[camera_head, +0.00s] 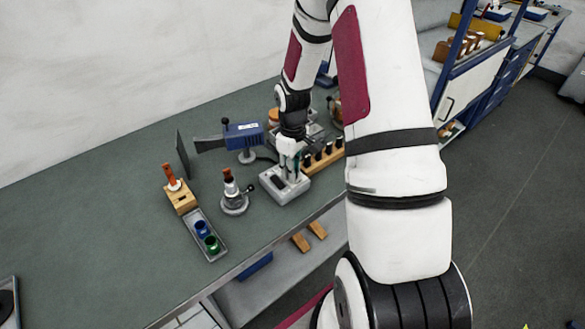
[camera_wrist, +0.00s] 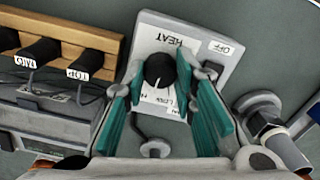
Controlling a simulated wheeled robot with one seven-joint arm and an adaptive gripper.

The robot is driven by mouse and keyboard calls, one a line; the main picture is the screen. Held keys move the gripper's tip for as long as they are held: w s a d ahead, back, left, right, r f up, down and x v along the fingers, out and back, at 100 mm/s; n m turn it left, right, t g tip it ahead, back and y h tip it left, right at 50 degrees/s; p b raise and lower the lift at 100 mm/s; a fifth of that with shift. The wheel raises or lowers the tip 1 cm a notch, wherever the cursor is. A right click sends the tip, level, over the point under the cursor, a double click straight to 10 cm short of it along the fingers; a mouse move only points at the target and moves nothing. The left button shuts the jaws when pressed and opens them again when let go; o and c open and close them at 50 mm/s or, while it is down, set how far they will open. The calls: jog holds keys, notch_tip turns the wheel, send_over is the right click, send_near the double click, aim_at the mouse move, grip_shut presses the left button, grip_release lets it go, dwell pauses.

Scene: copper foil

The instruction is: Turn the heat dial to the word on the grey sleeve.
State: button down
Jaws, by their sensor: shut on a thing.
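The heat box (camera_head: 284,187) is a pale grey block on the bench. In the wrist view its face (camera_wrist: 215,75) shows upside-down labels HEAT, OFF and LOW. Its black heat dial (camera_wrist: 160,70) has a white pointer line towards the bottom of the picture, near the partly covered lower labels. My gripper (camera_head: 290,160) is over the box, pointing down. In the wrist view my gripper (camera_wrist: 163,72) has its teal fingers on either side of the dial, shut on it. I cannot make out the grey sleeve or its word.
A wooden rack (camera_head: 322,157) with several black plugs stands close beside the box; TOP and MID labels show in the wrist view. A burner-like stand (camera_head: 234,200), wooden block (camera_head: 181,198), cup tray (camera_head: 218,252) and blue device (camera_head: 243,135) stand left.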

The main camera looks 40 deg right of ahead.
jog(key=m, duration=0.4)
jog(key=shift+m+b, duration=0.45)
jog(key=shift+m, duration=1.25)
jog(key=c, duration=1.3)
grip_release()
jog(key=shift+r, duration=0.1)
jog(key=shift+r, duration=3.9)
